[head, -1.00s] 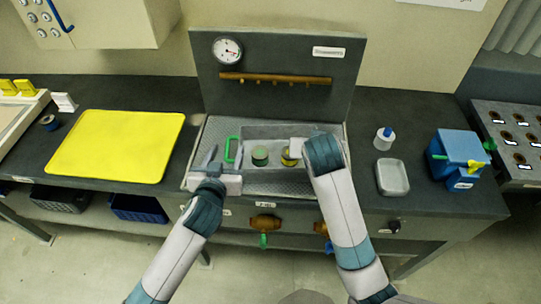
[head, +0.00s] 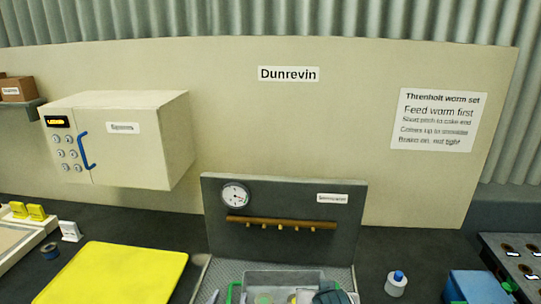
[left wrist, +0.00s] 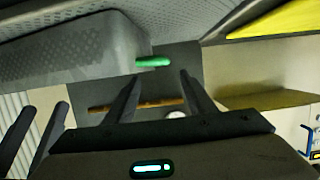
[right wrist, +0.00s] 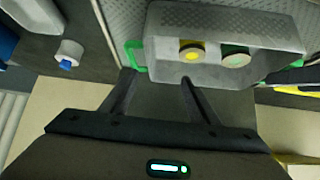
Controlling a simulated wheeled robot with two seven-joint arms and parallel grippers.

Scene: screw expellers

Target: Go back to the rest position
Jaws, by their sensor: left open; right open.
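My left gripper (left wrist: 160,75) is open and empty in the left wrist view. In the head view only a small part of it (head: 213,297) shows at the bottom edge, left of the grey tray (head: 290,281). My right gripper (right wrist: 157,78) is open and empty in the right wrist view, its tips near the tray's wall. In the head view part of my right arm (head: 332,292) covers the tray's right end; the right fingers are hidden there. Two dark fingers at the left wrist view's left edge look like my right gripper's.
The tray holds a yellow-topped piece (right wrist: 192,50) and a green-topped piece (right wrist: 235,57). A green handle (right wrist: 133,55) is beside it. A dark panel with a gauge (head: 236,195) stands behind. A yellow mat (head: 110,275) lies left; a blue-capped bottle (head: 396,284) stands right.

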